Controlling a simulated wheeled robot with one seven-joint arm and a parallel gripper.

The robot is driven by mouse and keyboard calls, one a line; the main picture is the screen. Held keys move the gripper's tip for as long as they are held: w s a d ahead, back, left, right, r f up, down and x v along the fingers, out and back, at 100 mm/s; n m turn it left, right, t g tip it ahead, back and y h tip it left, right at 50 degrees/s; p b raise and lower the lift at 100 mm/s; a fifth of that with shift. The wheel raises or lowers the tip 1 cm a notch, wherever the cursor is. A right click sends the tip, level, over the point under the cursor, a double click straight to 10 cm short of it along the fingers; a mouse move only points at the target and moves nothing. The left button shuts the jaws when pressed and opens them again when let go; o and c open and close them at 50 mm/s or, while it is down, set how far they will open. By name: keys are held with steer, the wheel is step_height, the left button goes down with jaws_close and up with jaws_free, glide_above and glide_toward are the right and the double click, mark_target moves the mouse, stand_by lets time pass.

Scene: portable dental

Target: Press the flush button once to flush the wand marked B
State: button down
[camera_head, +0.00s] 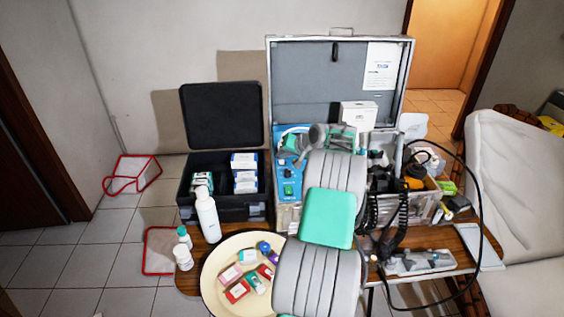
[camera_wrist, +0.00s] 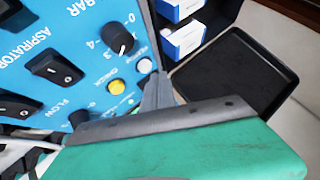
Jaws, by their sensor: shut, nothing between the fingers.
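The blue control panel (camera_head: 288,172) stands inside the open case, partly hidden behind my arm. In the wrist view the panel (camera_wrist: 75,45) fills the upper left. It carries a yellow button (camera_wrist: 117,87) and a pale white button (camera_wrist: 145,66) below a black knob (camera_wrist: 119,39). In the head view my gripper is mostly hidden by my arm. I cannot make out a wand marked B.
Black rocker switches (camera_wrist: 52,68) sit on the panel's left. A black box (camera_head: 225,212) with white cartons stands left of the case. A white bottle (camera_head: 208,214) and a cream tray (camera_head: 212,287) stand in front. A black cable (camera_head: 480,200) loops at right.

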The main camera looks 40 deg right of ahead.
stand_by(0.4)
steer(key=shift+f+b, duration=0.35)
steer(key=shift+f, duration=0.05)
steer(key=shift+f+b, duration=0.3)
steer(key=shift+f, duration=0.2)
stand_by(0.7)
steer(key=shift+r, duration=0.15)
steer(key=shift+r+p, duration=0.45)
steer(key=shift+r, duration=0.25)
steer(key=shift+s+a+r+p, duration=0.1)
steer(key=shift+r+p, duration=1.3)
steer(key=shift+r, duration=1.1)
